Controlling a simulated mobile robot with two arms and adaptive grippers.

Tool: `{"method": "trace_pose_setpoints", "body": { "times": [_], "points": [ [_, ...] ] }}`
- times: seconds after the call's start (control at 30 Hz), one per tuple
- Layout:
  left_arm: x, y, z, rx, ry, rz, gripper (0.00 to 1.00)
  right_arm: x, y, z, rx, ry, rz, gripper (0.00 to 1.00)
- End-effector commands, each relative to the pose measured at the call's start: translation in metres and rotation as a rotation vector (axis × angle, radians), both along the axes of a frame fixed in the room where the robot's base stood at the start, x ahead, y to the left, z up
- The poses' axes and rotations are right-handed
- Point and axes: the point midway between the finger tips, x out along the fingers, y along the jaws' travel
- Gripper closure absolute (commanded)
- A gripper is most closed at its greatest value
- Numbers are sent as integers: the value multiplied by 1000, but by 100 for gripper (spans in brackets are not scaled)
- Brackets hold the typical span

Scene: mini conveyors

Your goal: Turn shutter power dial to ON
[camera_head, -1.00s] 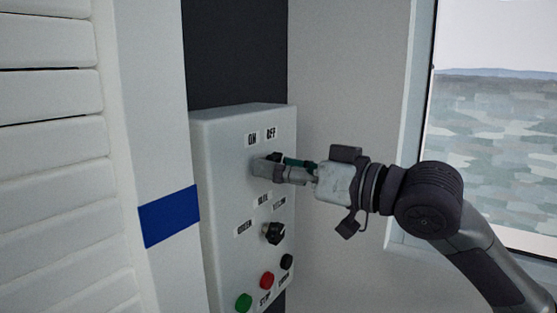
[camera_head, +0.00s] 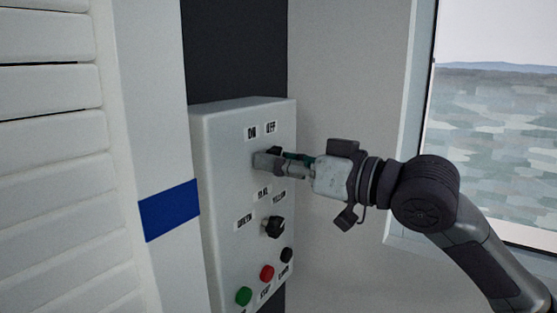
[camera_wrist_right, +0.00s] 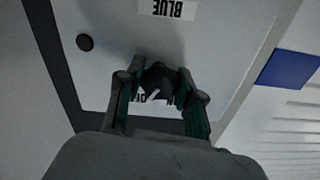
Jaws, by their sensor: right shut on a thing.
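The shutter power dial (camera_head: 273,150) is a dark knob near the top of a pale control box (camera_head: 225,190), below the ON label (camera_head: 252,132) and the OFF label (camera_head: 270,128). My right gripper (camera_head: 266,160) reaches in from the right and is shut on this dial, hiding most of it. In the right wrist view the dial (camera_wrist_right: 158,76) sits between the two fingers of the right gripper (camera_wrist_right: 160,85). A white mark shows on it; which label it points to I cannot tell. My left gripper is not in view.
A second black dial (camera_head: 273,228) with colour labels sits lower on the box. Below are a black button (camera_head: 286,255), a red button (camera_head: 267,273) and a green button (camera_head: 243,296). A white slatted shutter (camera_head: 50,170) is at the left, a window (camera_head: 500,130) at the right.

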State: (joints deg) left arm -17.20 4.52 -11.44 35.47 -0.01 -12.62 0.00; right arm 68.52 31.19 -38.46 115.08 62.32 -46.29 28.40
Motion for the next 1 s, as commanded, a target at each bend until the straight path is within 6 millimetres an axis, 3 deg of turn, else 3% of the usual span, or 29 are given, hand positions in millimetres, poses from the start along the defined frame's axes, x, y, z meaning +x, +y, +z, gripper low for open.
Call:
{"method": "trace_pose_setpoints", "body": {
  "times": [1.0],
  "points": [
    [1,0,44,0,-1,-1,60,2,-2,2,-459,-684,-2,98]
  ]
}}
